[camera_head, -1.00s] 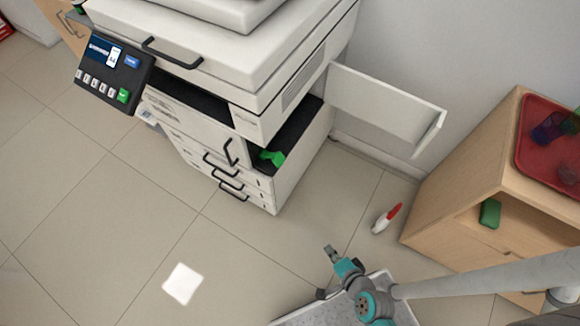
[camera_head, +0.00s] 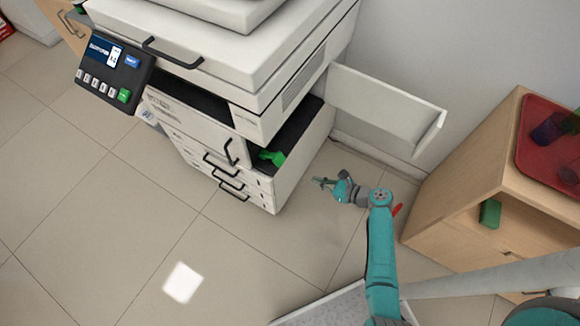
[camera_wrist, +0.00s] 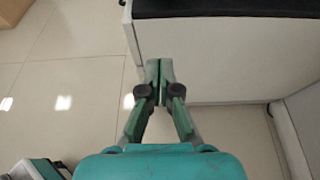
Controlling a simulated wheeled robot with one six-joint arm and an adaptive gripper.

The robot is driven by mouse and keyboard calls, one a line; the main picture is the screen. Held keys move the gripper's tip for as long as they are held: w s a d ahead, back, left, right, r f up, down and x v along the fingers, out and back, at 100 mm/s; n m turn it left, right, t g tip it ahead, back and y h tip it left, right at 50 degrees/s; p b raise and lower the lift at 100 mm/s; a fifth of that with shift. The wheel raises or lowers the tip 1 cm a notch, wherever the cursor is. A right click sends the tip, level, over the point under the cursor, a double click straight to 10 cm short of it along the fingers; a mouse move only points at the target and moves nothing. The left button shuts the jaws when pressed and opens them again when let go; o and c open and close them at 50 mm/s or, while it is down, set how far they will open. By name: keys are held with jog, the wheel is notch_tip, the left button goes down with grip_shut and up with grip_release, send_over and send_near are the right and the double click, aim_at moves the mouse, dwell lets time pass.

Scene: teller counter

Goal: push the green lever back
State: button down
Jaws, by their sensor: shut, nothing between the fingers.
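The green lever (camera_head: 272,157) sits inside the dark open side bay of the white copier (camera_head: 285,175), low on its right side. My gripper (camera_head: 318,181) is to the right of that bay, apart from the lever in the head view. In the wrist view my gripper (camera_wrist: 160,66) is shut and empty, its fingertips in front of the copier's white side panel (camera_wrist: 220,60). The lever does not show in the wrist view.
The copier's side door (camera_head: 385,105) stands open to the right, behind my gripper. A wooden cabinet (camera_head: 455,190) with a red tray (camera_head: 545,150) and a green block (camera_head: 490,213) stands at the right. The tiled floor (camera_head: 130,230) in front is mostly clear.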

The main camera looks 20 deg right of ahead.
aim_at(273, 158)
jog(key=w+a, duration=0.7)
jog(key=w, duration=0.2)
jog(key=shift+w+f, duration=0.2)
dwell(0.5)
jog(key=shift+r, duration=0.1)
dwell(0.3)
